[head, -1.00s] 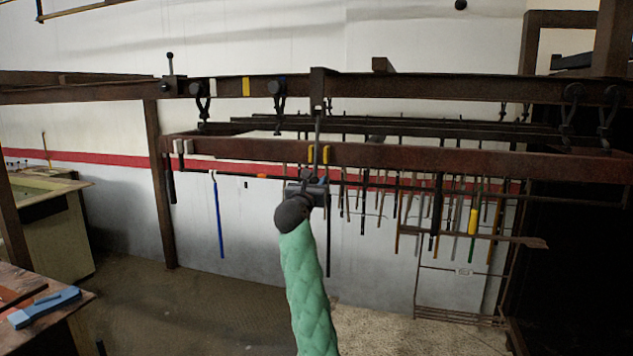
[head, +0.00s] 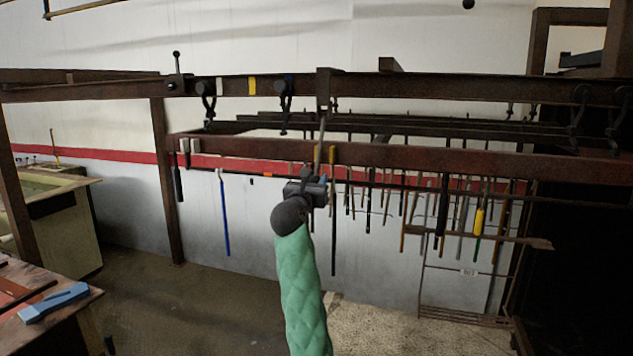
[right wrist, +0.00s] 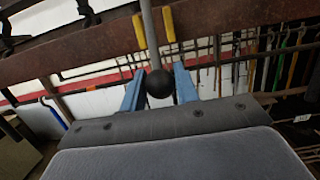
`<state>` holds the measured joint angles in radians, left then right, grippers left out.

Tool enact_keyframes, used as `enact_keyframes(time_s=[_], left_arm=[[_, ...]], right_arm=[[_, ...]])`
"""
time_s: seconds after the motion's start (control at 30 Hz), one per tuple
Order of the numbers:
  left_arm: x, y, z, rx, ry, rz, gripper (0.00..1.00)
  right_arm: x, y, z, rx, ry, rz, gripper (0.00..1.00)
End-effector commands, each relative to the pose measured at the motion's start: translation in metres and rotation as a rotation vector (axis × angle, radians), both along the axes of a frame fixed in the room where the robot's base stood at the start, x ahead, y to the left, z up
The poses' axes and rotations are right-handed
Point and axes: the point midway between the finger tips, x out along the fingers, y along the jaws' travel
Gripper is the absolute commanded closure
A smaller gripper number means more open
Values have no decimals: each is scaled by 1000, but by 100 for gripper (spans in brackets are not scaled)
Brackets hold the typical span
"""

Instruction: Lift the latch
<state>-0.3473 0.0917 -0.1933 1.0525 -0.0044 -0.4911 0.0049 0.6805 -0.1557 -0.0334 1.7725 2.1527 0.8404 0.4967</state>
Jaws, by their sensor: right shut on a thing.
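A grey rod (head: 320,145) hangs from a dark block (head: 323,90) on the upper rail, slanting slightly. The right wrist view shows this rod (right wrist: 149,30) ending in a black ball knob (right wrist: 160,84). My right gripper (head: 319,184) is at the rod's lower end, in front of the lower rusty beam. Its blue fingers (right wrist: 159,88) stand on both sides of the knob, shut on it. Another lever with a ball knob (head: 177,72) stands upright at the left of the upper rail. Which part is called the latch is not marked. My left gripper is not in view.
The upper rail (head: 440,90) carries dark hooks (head: 283,98). A rusty beam (head: 430,157) runs below it, with two yellow pieces (right wrist: 168,24) beside the rod. Several tools hang behind. A bench (head: 85,310) stands at the lower left. The floor (head: 190,300) is clear.

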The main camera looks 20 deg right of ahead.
Motion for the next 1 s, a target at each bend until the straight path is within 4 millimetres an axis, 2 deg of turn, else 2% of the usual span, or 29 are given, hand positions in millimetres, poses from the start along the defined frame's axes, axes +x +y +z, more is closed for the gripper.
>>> enact_keyframes(time_s=[0.33, 0.6, 1.0], left_arm=[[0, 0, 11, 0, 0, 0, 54], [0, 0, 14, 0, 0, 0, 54], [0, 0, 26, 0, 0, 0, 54]], right_arm=[[-20, 14, 18, 0, -3, 1, 82], [-26, 18, 22, 0, -3, 1, 82], [-44, 31, 45, 1, -4, 2, 82]])
